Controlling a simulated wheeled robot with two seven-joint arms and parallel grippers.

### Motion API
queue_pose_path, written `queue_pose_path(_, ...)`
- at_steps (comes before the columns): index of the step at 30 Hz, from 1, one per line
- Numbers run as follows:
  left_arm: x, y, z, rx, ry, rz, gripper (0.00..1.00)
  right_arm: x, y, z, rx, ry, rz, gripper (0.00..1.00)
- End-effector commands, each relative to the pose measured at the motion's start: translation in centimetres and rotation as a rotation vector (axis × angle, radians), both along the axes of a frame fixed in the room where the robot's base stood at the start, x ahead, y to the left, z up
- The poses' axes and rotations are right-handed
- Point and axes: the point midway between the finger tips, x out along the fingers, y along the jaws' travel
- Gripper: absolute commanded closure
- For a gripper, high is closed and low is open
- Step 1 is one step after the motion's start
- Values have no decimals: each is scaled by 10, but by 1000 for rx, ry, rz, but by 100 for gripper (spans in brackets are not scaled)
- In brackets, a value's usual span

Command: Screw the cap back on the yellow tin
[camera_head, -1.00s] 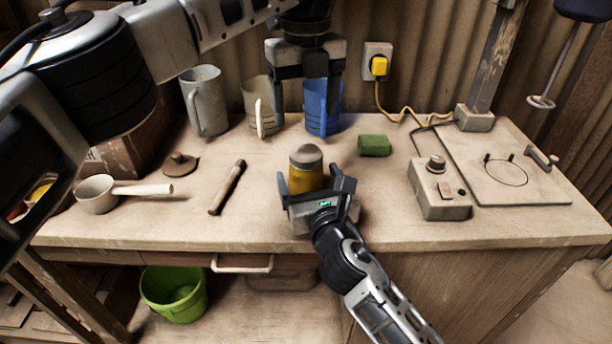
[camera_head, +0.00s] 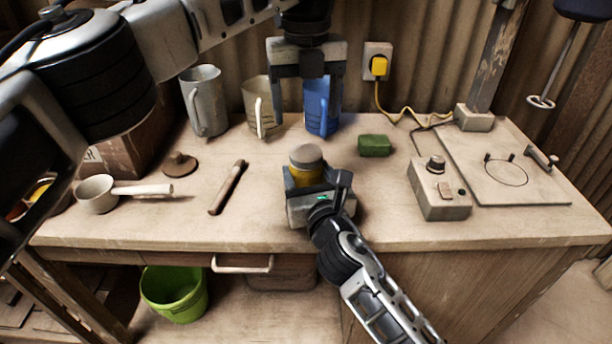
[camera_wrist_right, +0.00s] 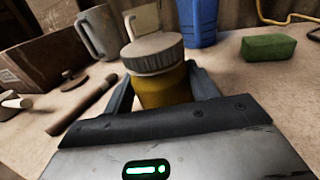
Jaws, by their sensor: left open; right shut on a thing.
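The yellow tin (camera_head: 297,173) stands upright on the workbench with its grey cap (camera_head: 306,154) on its top. In the right wrist view the tin (camera_wrist_right: 163,90) sits between the fingers and the ribbed cap (camera_wrist_right: 152,53) rests on it; whether it is screwed tight I cannot tell. My right gripper (camera_head: 317,186) is shut on the tin's body from the front, and its palm hides the lower part. My left gripper (camera_head: 307,104) points down above and behind the tin, open and empty, in front of the beige and blue jugs.
A blue jug (camera_head: 318,108), a beige jug (camera_head: 258,105) and a grey jug (camera_head: 205,100) stand along the back. A green sponge (camera_head: 374,145) lies right of the tin. A wooden stick (camera_head: 228,187), brown lid (camera_head: 180,164) and ladle (camera_head: 96,195) lie left. A control box (camera_head: 440,190) stands right.

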Motion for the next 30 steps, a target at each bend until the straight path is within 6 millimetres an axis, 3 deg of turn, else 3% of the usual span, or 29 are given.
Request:
queue_pose_path(6,0,1,0,2,0,-382,27,0,0,0,0,1,0,100)
queue_pose_path(12,0,1,0,1,0,-582,27,0,0,-1,0,1,0,100)
queue_pose_path(24,0,0,-2,1,0,-606,27,0,0,-1,0,1,0,100)
queue_pose_path(30,0,1,-23,0,3,-605,27,0,0,-1,0,1,0,100)
